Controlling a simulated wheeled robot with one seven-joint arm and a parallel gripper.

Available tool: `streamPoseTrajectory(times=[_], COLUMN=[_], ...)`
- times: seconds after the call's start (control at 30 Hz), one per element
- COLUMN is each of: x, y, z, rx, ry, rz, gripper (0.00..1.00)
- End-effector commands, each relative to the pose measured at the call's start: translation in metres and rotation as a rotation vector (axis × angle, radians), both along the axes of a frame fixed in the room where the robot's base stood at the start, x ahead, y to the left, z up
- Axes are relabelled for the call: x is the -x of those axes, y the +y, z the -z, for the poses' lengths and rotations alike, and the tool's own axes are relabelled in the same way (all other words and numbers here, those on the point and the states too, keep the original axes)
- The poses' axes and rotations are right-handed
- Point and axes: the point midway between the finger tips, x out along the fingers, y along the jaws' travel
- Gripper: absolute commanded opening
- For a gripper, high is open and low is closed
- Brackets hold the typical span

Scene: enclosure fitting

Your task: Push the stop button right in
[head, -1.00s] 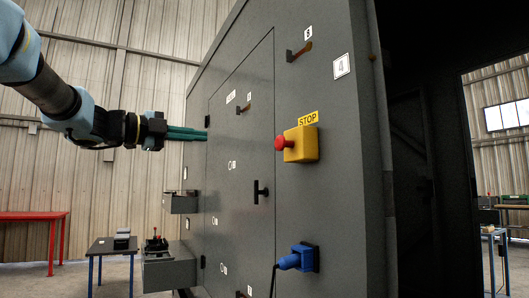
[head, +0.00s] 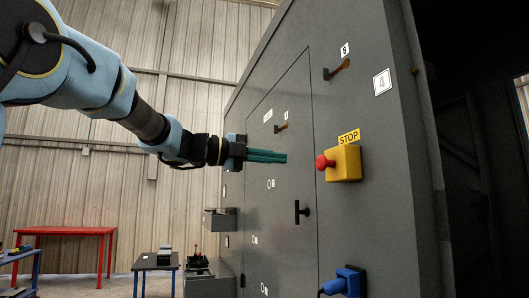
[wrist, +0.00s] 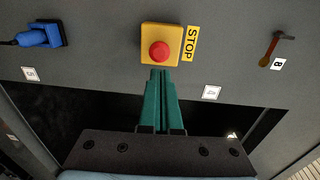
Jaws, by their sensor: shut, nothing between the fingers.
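The red stop button (head: 321,162) sticks out from a yellow box (head: 346,163) on the grey cabinet front, under a yellow STOP label (head: 348,138). In the wrist view the red button (wrist: 161,52) sits on the yellow box (wrist: 176,31), just beyond my fingertips in the picture. My gripper (head: 286,157) has green fingers, shut and empty, pointing right toward the button. In the head view a gap shows between the fingertips and the button. In the wrist view the fingertips (wrist: 160,72) overlap the box's near edge, and depth there is hard to tell.
A black handle (head: 302,212) is below the button on the cabinet door. A blue plug (head: 343,282) is lower, and a lever (head: 337,70) is above. Space before the button looks clear.

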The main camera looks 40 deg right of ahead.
Motion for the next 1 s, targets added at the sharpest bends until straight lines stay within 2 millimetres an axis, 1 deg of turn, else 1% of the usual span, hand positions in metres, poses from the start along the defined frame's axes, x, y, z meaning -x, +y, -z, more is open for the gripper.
streamPoseTrajectory(times=[0.03,0.2,0.4,0.6,0.93,1.0], x=[0.005,0.018,0.029,0.033,0.033,0.035], y=[-0.011,-0.042,-0.068,-0.078,-0.079,-0.083], z=[-0.003,-0.001,0.001,0.003,0.004,0.003], rx=[0.000,-0.001,-0.001,0.000,0.000,0.000], ry=[0.001,0.001,0.002,0.000,0.000,0.000], rz=[0.004,0.003,0.001,-0.001,-0.001,0.001], gripper=[0.00,0.00,0.00,0.00,0.00,0.00])
